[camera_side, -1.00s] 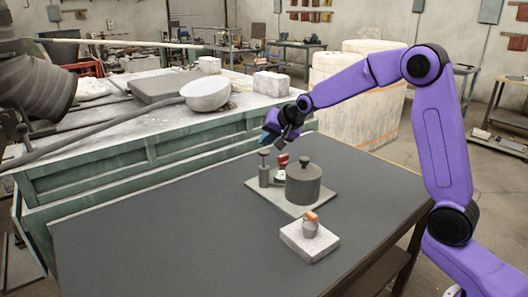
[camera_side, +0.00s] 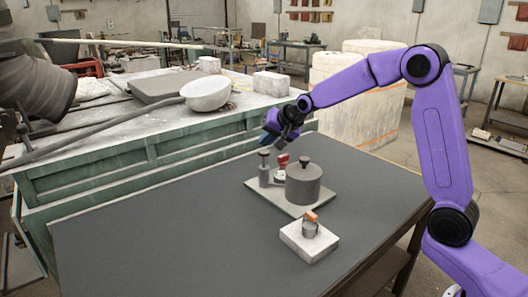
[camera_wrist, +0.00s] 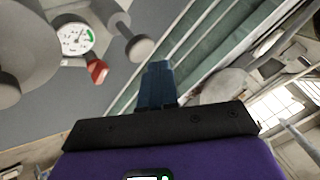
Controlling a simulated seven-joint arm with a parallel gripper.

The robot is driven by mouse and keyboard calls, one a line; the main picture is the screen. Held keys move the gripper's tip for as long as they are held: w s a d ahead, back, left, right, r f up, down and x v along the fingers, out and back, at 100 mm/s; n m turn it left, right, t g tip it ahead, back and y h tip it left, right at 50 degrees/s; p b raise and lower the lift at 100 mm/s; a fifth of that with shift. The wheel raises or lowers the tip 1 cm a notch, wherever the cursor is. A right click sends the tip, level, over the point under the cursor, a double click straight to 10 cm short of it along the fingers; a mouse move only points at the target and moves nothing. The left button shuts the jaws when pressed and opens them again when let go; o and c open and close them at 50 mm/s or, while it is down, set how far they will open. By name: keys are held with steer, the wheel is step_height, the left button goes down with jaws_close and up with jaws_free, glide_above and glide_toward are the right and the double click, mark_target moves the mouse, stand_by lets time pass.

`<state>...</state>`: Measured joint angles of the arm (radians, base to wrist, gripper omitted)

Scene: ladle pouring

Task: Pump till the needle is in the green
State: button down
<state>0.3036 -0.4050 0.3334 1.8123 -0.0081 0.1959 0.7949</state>
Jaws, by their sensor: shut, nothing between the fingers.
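The hand pump (camera_side: 264,175) stands upright on a grey base plate (camera_side: 268,202) with its dark round knob up. In the wrist view the pump knob (camera_wrist: 140,48) is at top centre. The gauge (camera_wrist: 76,39) has a white face with a green arc on its upper right; its thin needle points upward, but I cannot tell exactly where it ends. A red handle (camera_wrist: 97,70) sits beside the gauge. The grey tank (camera_side: 303,187) stands right of the pump. My gripper (camera_side: 266,139) is shut and empty, a little above the pump knob; its blue fingertips show in the wrist view (camera_wrist: 157,68).
A pale block (camera_side: 307,243) with a small metal piece and orange top (camera_side: 311,216) sits in front of the plate. The dark table (camera_side: 150,235) is clear on the left. A green bench (camera_side: 110,185) with a bowl (camera_side: 206,94) stands behind.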

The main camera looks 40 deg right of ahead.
mark_target(267, 152)
steer(key=shift+f, duration=0.2)
steer(key=shift+f, duration=0.25)
steer(key=shift+f, duration=1.9)
stand_by(2.1)
steer(key=shift+r, duration=2.3)
steer(key=shift+r, duration=0.1)
steer(key=shift+r, duration=2.45)
